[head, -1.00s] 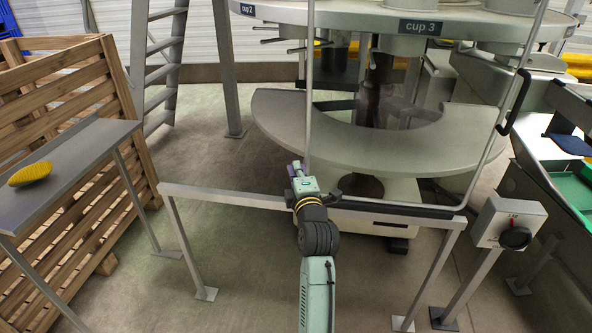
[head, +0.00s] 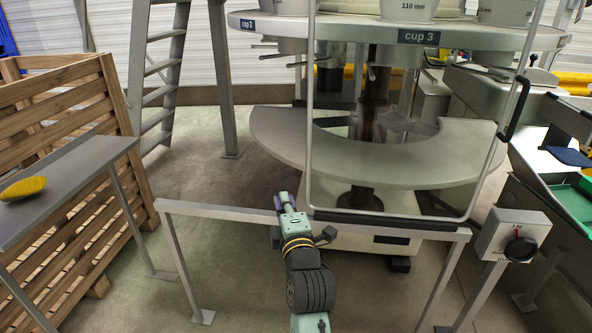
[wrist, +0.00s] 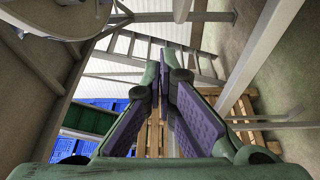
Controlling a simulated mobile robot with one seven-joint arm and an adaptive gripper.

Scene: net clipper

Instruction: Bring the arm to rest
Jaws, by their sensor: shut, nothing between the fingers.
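My gripper (head: 283,199) is at the end of my arm, low in the middle of the head view, seen over the grey rail. It is green with purple finger pads. In the wrist view its two purple-padded fingers (wrist: 168,78) come close together at the tips, and I see nothing held between them. The gripper is shut and empty.
A grey rail (head: 385,228) crosses in front. Behind it are a curved grey shelf (head: 285,135) and a wire guard frame. A control box (head: 513,233) stands right. At left are a side table (head: 70,180) with a yellow object (head: 22,188) and a wooden crate (head: 120,110).

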